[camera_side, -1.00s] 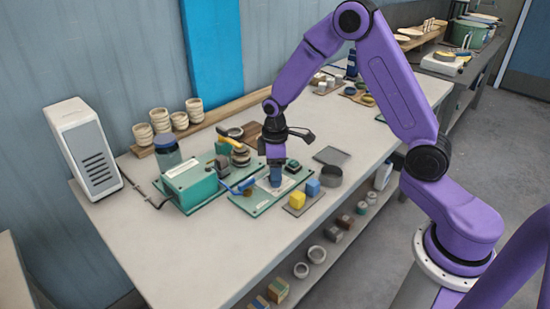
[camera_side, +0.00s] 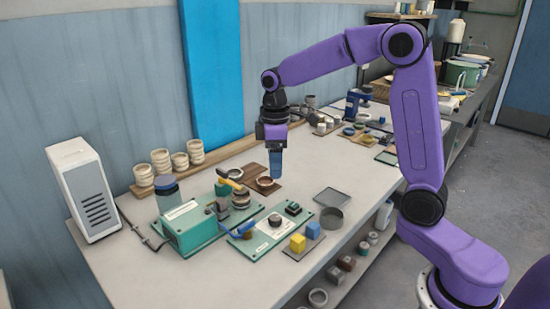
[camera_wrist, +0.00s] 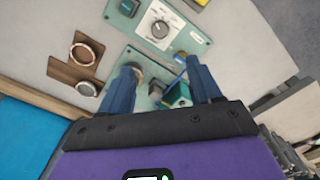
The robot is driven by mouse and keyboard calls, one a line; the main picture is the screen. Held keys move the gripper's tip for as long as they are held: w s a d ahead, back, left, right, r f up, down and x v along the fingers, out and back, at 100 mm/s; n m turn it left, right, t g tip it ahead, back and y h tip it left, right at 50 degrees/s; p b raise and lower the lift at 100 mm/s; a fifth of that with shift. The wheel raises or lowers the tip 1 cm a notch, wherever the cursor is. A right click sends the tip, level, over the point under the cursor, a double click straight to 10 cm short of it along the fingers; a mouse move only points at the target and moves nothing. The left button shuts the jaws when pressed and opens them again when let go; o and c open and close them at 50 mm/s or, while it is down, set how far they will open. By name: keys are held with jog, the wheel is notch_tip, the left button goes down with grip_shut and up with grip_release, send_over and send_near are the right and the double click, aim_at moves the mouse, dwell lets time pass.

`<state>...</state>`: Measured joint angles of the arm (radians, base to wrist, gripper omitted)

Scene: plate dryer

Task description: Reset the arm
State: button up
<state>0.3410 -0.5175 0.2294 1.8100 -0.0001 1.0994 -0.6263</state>
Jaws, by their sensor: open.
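My purple arm ends in my gripper (camera_side: 276,172), which has blue fingers pointing down and hangs above the table near the wooden board. In the wrist view the two blue fingers of my gripper (camera_wrist: 162,88) are spread apart with nothing held between them. Below stands the plate dryer, a green control panel (camera_side: 258,240) with a dark round dial (camera_side: 275,221) on top. The panel also shows in the wrist view (camera_wrist: 185,42) with its dial (camera_wrist: 159,30). A teal box unit (camera_side: 188,226) sits left of the panel.
A white vented box (camera_side: 86,190) stands at the table's left end. Cream cups (camera_side: 161,161) line the back. A yellow block (camera_side: 297,243) and a blue block (camera_side: 313,231) sit at the front edge. The table's left front is clear.

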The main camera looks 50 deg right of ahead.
jog(key=shift+r, duration=0.35)
